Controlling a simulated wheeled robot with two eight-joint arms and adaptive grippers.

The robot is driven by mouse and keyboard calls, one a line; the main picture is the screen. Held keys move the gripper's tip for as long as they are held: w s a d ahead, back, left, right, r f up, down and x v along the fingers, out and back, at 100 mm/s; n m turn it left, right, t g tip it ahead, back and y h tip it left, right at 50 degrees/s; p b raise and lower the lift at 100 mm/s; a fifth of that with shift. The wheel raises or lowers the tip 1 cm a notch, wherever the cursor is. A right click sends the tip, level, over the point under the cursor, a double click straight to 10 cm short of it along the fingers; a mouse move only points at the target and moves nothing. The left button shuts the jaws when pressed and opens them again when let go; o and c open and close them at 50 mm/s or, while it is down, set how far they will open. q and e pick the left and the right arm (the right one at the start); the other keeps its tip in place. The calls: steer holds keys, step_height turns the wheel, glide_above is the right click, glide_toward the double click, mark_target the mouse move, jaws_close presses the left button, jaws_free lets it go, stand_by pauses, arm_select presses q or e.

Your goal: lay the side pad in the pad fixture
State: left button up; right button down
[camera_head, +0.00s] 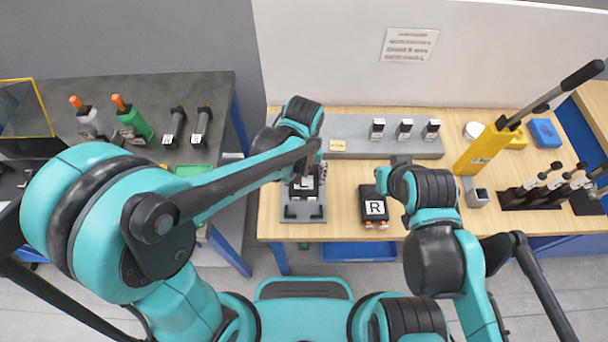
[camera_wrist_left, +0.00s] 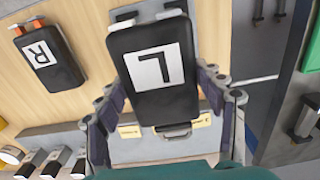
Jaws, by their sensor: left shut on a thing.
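The side pad, a black block with a white L label (camera_wrist_left: 163,70), fills the middle of the left wrist view. It also shows in the head view (camera_head: 306,184), above or on the grey pad fixture (camera_head: 303,211) at the table's front left. Whether it is seated there I cannot tell. My left gripper (camera_wrist_left: 163,100) has a finger at each side of the pad and is shut on it. In the head view the left gripper (camera_head: 313,166) is partly hidden by its arm. My right gripper (camera_head: 401,160) is near the table's middle, its fingers unclear.
A black block marked R (camera_head: 375,207) lies right of the fixture. A grey rack (camera_head: 360,148) with several small labelled blocks stands behind. A yellow lever tool (camera_head: 483,150) is at the right. A dark side table (camera_head: 195,105) holds bottles and tools.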

arm_select(q)
steer(key=shift+a+f, duration=0.1)
steer(key=shift+f, duration=0.05)
steer(key=shift+f+b, duration=2.95)
steer(key=shift+f, duration=0.2)
steer(key=shift+f+b, duration=1.1)
steer(key=shift+f, duration=0.1)
steer(key=o, duration=1.6)
steer(key=shift+c, duration=0.2)
steer(key=shift+r+p, duration=3.2)
steer(key=shift+r, duration=0.85)
